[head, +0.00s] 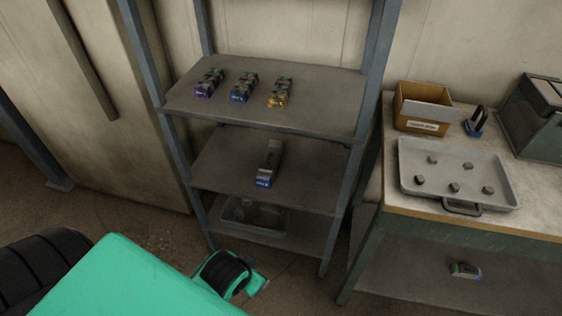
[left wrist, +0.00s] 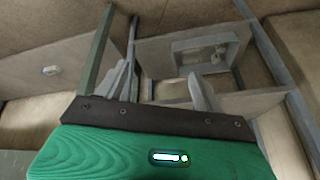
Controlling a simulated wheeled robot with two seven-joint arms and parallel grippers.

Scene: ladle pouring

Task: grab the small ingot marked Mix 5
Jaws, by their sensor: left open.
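Three small ingots stand in a row on the top rack shelf: one with a purple end (head: 208,83), one with a blue end (head: 243,87) and one with a yellow end (head: 280,92). A longer grey ingot with a blue end (head: 269,163) lies on the middle shelf. Another small ingot (head: 465,270) lies on the table's lower shelf; a small item there also shows in the left wrist view (left wrist: 50,70). I cannot read Mix 5 on any of them. My left gripper (left wrist: 163,82) is open and empty, low before the rack. My right gripper is not in view.
The rack's bottom shelf holds a grey tray (head: 254,214). On the table at right are a shallow tray (head: 459,200) with several small dark pieces, a cardboard box (head: 420,107), a dark blue-based object (head: 475,122) and a green case (head: 535,115). Rack posts flank the shelves.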

